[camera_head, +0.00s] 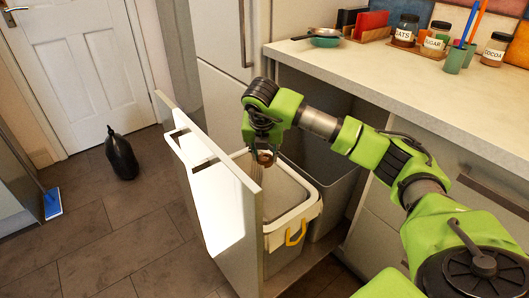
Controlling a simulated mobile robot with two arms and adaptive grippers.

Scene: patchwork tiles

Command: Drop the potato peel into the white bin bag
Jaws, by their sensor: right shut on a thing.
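My right gripper (264,150) points down over a pull-out bin unit under the counter. It is shut on a small brown potato peel (265,159), which hangs just above the bin opening. The white bin bag (289,222) lines the front bin, with its rim folded over the edge and a yellow tie (296,233) at its side. The bag's inside is partly hidden by the gripper and the cabinet door. My left gripper is not in view.
The open cabinet door (223,200) stands upright at the left of the bins. A grey bin (336,201) sits behind the lined one. The counter (400,77) overhangs on the right, with jars and a pan (324,40). A dark bottle (121,155) stands on the floor.

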